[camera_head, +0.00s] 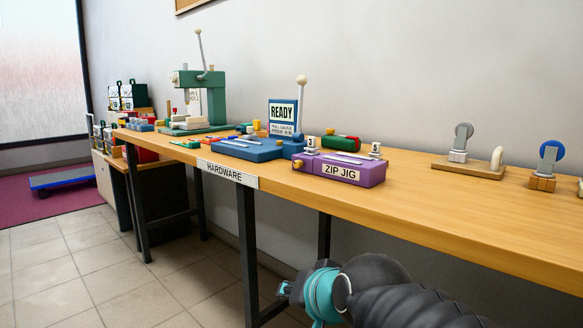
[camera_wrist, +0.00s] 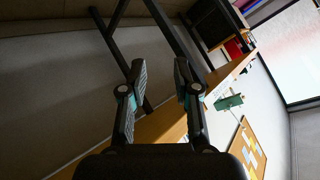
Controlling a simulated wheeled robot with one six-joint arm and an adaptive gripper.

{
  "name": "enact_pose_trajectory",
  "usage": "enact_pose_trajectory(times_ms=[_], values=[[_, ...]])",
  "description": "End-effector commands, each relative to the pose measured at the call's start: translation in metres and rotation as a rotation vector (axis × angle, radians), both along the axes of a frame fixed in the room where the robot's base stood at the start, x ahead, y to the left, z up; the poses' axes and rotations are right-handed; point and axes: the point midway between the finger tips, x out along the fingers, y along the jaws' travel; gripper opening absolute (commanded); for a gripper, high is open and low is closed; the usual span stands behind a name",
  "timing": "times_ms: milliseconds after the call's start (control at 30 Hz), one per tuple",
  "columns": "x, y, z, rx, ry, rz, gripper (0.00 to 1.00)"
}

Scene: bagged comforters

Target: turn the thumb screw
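A purple block labelled ZIP JIG (camera_head: 338,169) sits at the front edge of the wooden bench, with tags 3 and 5 on it. A small yellow knob (camera_head: 297,164) shows at its left end; I cannot tell whether it is the thumb screw. A blue fixture (camera_head: 246,150) with a READY sign (camera_head: 283,112) stands just left of it. My gripper (camera_wrist: 160,66) is open and empty in the wrist view, its fingers apart. In the head view my arm is low, in front of the bench and below its top, away from the jig.
The wooden bench (camera_head: 440,195) has bare surface right of the jig. A caster on a wooden base (camera_head: 467,165) and a blue-wheeled caster (camera_head: 546,164) stand farther right. A green press (camera_head: 205,95) stands at the far left. A bench leg (camera_head: 248,250) is near my arm.

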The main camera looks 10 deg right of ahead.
Motion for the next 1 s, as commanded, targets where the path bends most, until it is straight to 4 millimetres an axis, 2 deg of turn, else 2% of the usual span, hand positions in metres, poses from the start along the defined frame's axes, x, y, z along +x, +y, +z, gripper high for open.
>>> enact_pose_trajectory(times_ms=[33,200,300,400,500,600,700,900,1000], values=[[0.029,0.017,0.023,0.13,-0.07,-0.046,0.31],[0.106,0.053,0.111,0.629,-0.284,-0.238,0.31],[0.142,0.061,0.156,0.937,-0.384,-0.353,0.31],[0.172,0.062,0.192,1.249,-0.472,-0.466,0.31],[0.195,0.059,0.215,1.559,-0.553,-0.58,0.31],[0.211,0.053,0.224,1.86,-0.634,-0.695,0.31],[0.221,0.049,0.219,2.145,-0.728,-0.808,0.31],[0.218,0.052,0.184,2.591,-0.951,-1.0,0.31],[0.21,0.057,0.166,2.722,-1.059,-1.06,0.31]])
